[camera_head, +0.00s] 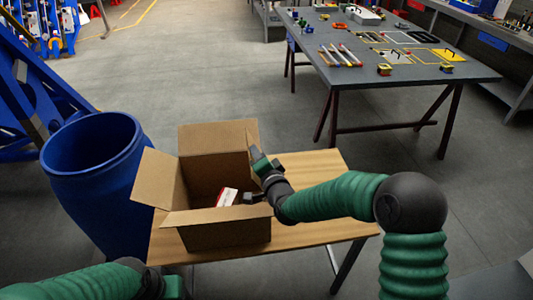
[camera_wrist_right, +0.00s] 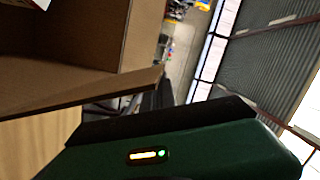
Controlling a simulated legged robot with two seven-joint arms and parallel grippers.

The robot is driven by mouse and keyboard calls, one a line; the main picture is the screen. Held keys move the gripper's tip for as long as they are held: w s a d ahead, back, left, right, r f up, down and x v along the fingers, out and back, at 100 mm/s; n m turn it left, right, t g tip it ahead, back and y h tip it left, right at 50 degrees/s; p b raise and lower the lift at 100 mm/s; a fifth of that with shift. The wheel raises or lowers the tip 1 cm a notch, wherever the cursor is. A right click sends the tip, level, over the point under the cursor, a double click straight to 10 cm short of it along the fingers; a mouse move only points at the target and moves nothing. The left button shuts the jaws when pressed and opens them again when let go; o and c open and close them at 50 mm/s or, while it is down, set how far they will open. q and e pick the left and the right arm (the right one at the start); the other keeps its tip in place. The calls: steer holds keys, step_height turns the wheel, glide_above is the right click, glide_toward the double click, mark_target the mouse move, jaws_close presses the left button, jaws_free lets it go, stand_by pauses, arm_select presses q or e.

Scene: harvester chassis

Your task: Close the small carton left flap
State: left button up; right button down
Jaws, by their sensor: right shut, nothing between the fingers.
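The small open carton (camera_head: 228,236) stands on a wooden table. Its left flap (camera_head: 157,179) sticks outward and up to the left. The back flap (camera_head: 213,137) stands up and the front flap (camera_head: 215,214) is folded outward. A right flap (camera_head: 252,135) shows nearly edge-on, partly behind my gripper. My right gripper (camera_head: 254,183) is shut and empty at the carton's right side. In the right wrist view a cardboard flap (camera_wrist_right: 80,95) lies close to the gripper; contact is unclear. A white and red item (camera_head: 227,196) lies inside the carton. My left gripper (camera_head: 173,287) is low at the bottom edge, its fingers unclear.
A blue barrel (camera_head: 95,180) stands just left of the carton, near the left flap. Bare wooden tabletop (camera_head: 320,218) is free to the right. A large grey table (camera_head: 400,65) with parts stands farther back, across open floor.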

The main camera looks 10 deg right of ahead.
steer(key=shift+a+f+n+b, duration=0.25)
steer(key=shift+a+n, duration=0.15)
steer(key=shift+a, duration=0.2)
steer(key=shift+a+f+n+b, duration=0.25)
steer(key=shift+a+n, duration=0.15)
steer(key=shift+a, duration=0.15)
steer(key=shift+a+f+b, duration=0.25)
steer(key=shift+a+b, duration=0.05)
steer(key=shift+a, duration=0.05)
steer(key=shift+a+r, duration=0.1)
